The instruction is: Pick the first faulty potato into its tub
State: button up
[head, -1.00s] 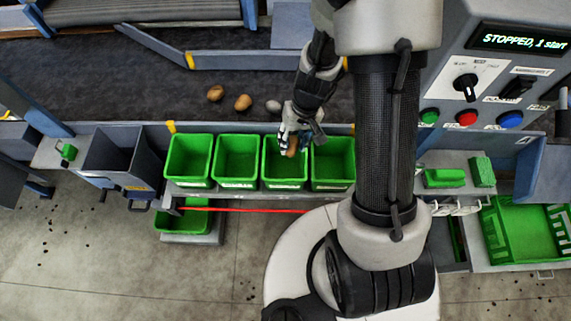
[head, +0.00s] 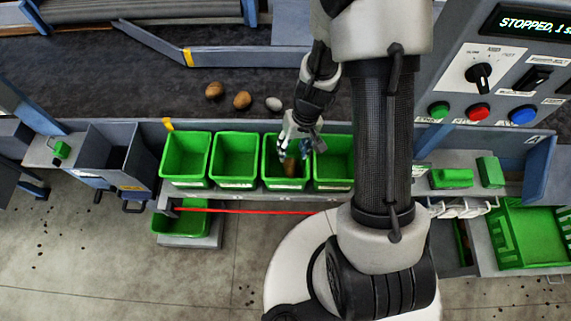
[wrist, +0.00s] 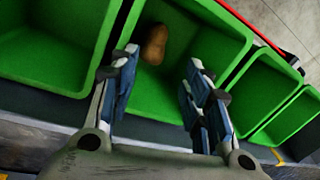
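A brown potato (head: 290,168) lies in the third green tub from the left (head: 270,183). The potato (wrist: 154,44) also shows in the wrist view, inside the tub near its wall. My gripper (head: 296,152) is above that tub. In the wrist view my gripper (wrist: 160,72) has its two blue-padded fingers spread apart with nothing between them, and the potato is beyond the fingertips. Three potatoes lie on the dark belt: two brown ones (head: 214,90) (head: 242,100) and a greyer one (head: 274,104).
Other green tubs stand in the row, two to the left (head: 185,180) (head: 235,180) and one to the right (head: 333,184), partly hidden by my arm. A control panel (head: 510,85) at the right reads "STOPPED". A grey bin (head: 112,160) stands left of the row.

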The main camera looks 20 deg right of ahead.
jog(key=shift+o, duration=1.3)
notch_tip(320, 180, up, 12)
jog(key=d, duration=0.2)
jog(key=shift+f, duration=0.1)
jog(key=s+a+r+t+h, duration=0.1)
jog(key=s+r+t, duration=0.3)
jog(key=s+r, duration=1.1)
notch_tip(320, 180, up, 4)
jog(key=shift+s+a+f+n+t+h, duration=0.15)
jog(key=shift+a+n+t+h, duration=0.2)
jog(key=shift+a, duration=0.35)
